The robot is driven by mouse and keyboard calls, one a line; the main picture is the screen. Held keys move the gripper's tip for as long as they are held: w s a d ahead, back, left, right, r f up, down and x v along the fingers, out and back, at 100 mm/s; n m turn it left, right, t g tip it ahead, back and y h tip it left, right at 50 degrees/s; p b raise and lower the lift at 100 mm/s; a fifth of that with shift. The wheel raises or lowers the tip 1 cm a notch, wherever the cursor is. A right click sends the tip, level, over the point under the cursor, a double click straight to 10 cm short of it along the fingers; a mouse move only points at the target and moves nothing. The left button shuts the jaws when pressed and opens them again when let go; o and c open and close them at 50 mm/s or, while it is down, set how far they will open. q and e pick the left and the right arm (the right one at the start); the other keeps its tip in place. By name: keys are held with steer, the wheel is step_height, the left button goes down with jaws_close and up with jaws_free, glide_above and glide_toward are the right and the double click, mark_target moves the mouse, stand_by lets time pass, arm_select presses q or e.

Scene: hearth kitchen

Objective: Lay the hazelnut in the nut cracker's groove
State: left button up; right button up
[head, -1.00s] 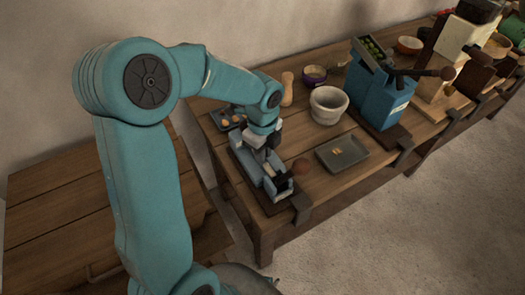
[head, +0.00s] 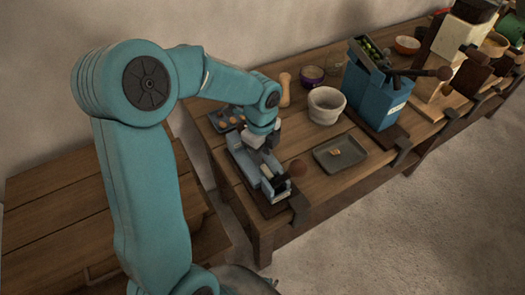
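The nut cracker (head: 273,184) is a blue-grey device on a dark base at the near left end of the workbench. I cannot make out the hazelnut or the groove at the fingers. A dark tray (head: 226,128) with several small brownish nuts lies just behind the cracker. My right gripper is not in view.
A shallow grey tray (head: 353,160) with small light pieces lies right of the cracker. Behind it stand a pale mortar (head: 326,106), a wooden pestle (head: 285,90) and a purple bowl (head: 312,76). A blue machine (head: 375,98) stands farther right.

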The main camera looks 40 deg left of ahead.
arm_select(q)
steer(key=shift+s+f+g, duration=0.3)
steer(key=shift+s+f, duration=0.2)
steer(key=shift+f, duration=0.1)
steer(key=r, duration=0.3)
steer(key=shift+w+a+r, duration=0.15)
steer(key=shift+w+a, duration=0.15)
step_height(320, 180, up, 14)
steer(key=p, duration=0.1)
steer(key=shift+d+p, duration=0.35)
steer(key=shift+r, duration=0.15)
